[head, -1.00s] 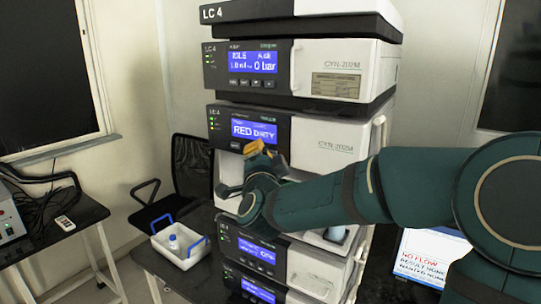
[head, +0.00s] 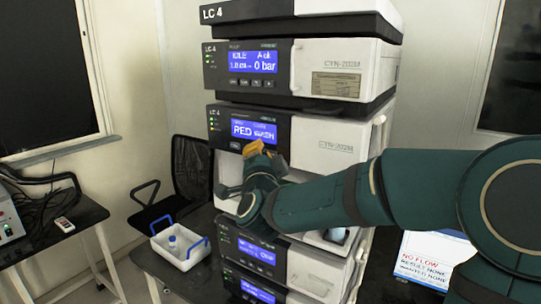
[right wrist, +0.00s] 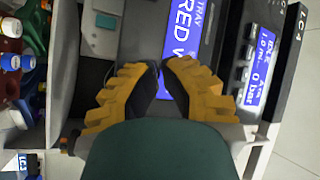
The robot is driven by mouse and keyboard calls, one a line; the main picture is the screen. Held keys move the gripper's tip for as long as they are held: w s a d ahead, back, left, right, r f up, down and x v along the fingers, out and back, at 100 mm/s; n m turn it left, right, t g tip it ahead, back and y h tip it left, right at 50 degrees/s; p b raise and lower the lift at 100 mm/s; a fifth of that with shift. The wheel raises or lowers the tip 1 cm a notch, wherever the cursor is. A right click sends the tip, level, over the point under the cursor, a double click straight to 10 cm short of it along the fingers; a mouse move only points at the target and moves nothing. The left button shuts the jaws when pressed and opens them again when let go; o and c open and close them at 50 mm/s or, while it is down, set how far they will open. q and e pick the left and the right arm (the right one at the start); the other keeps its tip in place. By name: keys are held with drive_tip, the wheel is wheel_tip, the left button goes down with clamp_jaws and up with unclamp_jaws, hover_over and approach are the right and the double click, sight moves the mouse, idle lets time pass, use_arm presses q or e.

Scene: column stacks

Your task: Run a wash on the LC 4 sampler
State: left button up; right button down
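The LC 4 sampler (head: 320,150) is the module in the middle of the column stack. Its blue screen (head: 255,130) reads RED and a word that looks like WASH; the screen also shows in the right wrist view (right wrist: 184,35). My right gripper (head: 255,147) is just in front of the sampler's panel, below the screen. In the right wrist view its yellow-backed fingers (right wrist: 162,68) come together at the tips with only a sliver between them, and hold nothing. Whether they touch the panel I cannot tell. The gripper hides the panel's lower part. My left gripper is not in view.
The pump module (head: 300,68) above reads IDLE and 0 bar. More modules (head: 310,265) stand below. A white caddy (head: 178,255) with blue handles holds a small bottle at lower left. A sign (head: 432,262) stands at right, partly behind my right arm.

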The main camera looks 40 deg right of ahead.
drive_tip(key=shift+s+a, duration=0.2)
drive_tip(key=shift+a, duration=0.25)
drive_tip(key=shift+s+a+b, duration=0.1)
drive_tip(key=shift+s+a, duration=0.2)
drive_tip(key=shift+a, duration=0.5)
drive_tip(key=shift+s+a+b, duration=0.1)
drive_tip(key=shift+s+a, duration=0.25)
drive_tip(key=shift+a, duration=0.4)
drive_tip(key=shift+s+a+b, duration=0.1)
drive_tip(key=shift+s+a, duration=0.2)
drive_tip(key=shift+a, duration=0.5)
